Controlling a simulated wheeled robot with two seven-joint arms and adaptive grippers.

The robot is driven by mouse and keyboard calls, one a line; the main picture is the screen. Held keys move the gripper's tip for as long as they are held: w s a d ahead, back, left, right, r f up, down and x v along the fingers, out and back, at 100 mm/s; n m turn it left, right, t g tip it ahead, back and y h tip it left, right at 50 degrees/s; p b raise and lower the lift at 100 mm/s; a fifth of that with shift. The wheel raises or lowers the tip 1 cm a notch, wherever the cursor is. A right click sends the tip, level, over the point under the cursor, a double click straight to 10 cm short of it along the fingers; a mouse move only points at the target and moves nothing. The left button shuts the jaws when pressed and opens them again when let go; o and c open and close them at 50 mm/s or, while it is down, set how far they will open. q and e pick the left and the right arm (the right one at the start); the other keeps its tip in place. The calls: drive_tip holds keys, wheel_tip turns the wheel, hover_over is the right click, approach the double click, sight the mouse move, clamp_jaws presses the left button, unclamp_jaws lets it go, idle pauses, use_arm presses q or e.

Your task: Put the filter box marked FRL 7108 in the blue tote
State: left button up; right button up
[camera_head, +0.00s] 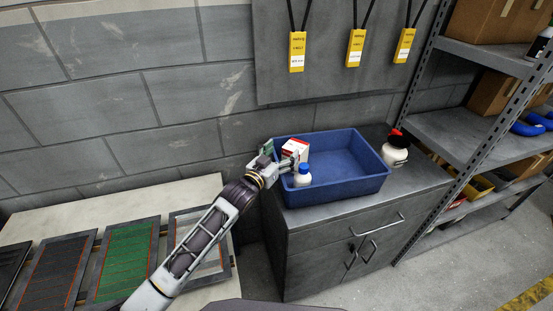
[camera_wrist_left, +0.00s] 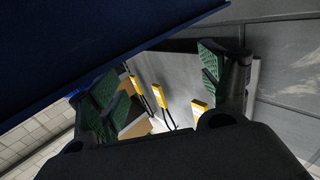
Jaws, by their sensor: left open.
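The blue tote (camera_head: 345,188) stands on the grey cabinet. A white box with a red top (camera_head: 297,148) shows at the tote's left rear corner, apparently inside it; its marking is too small to read. My left gripper (camera_head: 278,157) is at the tote's left end, close to the box and partly in front of it. In the left wrist view its green-padded fingers (camera_wrist_left: 158,78) are apart with nothing between them, and a large dark blue surface (camera_wrist_left: 80,45), probably the tote, fills the upper left. My right gripper is not in view.
A white bottle with a blue cap (camera_head: 302,176) is at the tote's left end beside my gripper. A white container with a red top (camera_head: 396,148) stands right of the tote. Framed filter panels (camera_head: 125,262) lie on the table at left. Metal shelving (camera_head: 455,125) stands at right.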

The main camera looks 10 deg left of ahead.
use_arm(q)
drive_tip(key=shift+v, duration=1.55)
